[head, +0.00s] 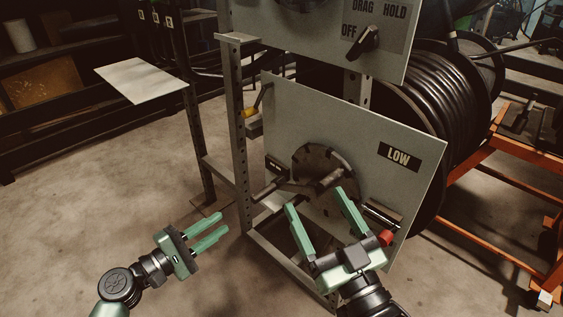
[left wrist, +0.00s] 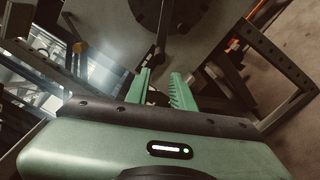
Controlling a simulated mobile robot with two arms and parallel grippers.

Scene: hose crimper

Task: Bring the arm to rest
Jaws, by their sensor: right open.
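My left gripper (head: 221,226) is low at the left in the head view, over bare floor and left of the crimper stand. Its two green fingers point up and right with a narrow gap between them and nothing in it. They also show in the left wrist view (left wrist: 163,82). My right gripper (head: 316,200) is in front of the lower grey panel (head: 410,135) marked LOW. Its fingers are wide apart, in front of the round dark plate with a bar handle (head: 330,181). I see nothing held; contact with the handle cannot be told.
An upper panel has a black selector knob (head: 369,40). A red knob (head: 386,238) is beside my right gripper. A hose reel (head: 430,100) stands behind the panel, near an orange frame (head: 480,245). A small grey shelf (head: 142,80) juts out left. The left floor is clear.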

